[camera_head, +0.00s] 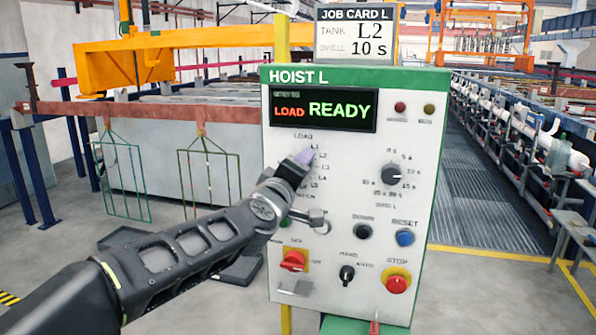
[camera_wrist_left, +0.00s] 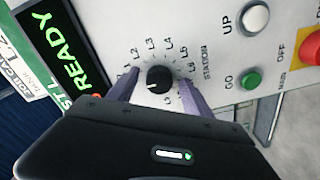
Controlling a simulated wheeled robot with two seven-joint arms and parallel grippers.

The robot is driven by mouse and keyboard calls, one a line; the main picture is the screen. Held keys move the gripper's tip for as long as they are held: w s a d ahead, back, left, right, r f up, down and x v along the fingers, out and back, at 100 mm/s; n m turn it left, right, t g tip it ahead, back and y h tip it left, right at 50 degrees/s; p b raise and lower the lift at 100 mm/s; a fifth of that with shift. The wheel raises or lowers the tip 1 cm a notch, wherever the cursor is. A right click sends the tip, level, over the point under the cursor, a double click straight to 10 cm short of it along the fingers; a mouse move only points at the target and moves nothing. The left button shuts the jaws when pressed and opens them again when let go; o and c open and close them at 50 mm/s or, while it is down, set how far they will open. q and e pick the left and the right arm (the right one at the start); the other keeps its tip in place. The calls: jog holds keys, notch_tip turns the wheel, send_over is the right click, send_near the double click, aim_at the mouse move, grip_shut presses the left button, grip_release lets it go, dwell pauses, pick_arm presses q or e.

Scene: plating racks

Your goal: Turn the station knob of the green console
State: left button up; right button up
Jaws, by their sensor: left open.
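The green-edged console (camera_head: 345,220), headed HOIST L, stands in front of me. Its station knob (camera_wrist_left: 159,79) is black and round, ringed by labels L2 to L6 in the left wrist view. A pale mark shows on its lower left; I cannot tell exactly which label it points to. My left gripper (camera_head: 304,157) covers the knob in the head view. In the wrist view the left gripper (camera_wrist_left: 160,88) is open, one purple-grey finger on each side of the knob, with gaps beside it. The display (camera_head: 322,109) reads LOAD READY. My right gripper is not in view.
The job card (camera_head: 356,36) reads tank L2, dwell 10 s. The green go button (camera_wrist_left: 251,81) is near the right finger.

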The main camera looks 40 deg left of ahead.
pick_arm(q)
jog(key=shift+s, duration=0.1)
jog(key=v, duration=0.7)
jog(key=shift+s+d+p, duration=0.2)
jog(key=shift+s+p, duration=0.1)
dwell(0.3)
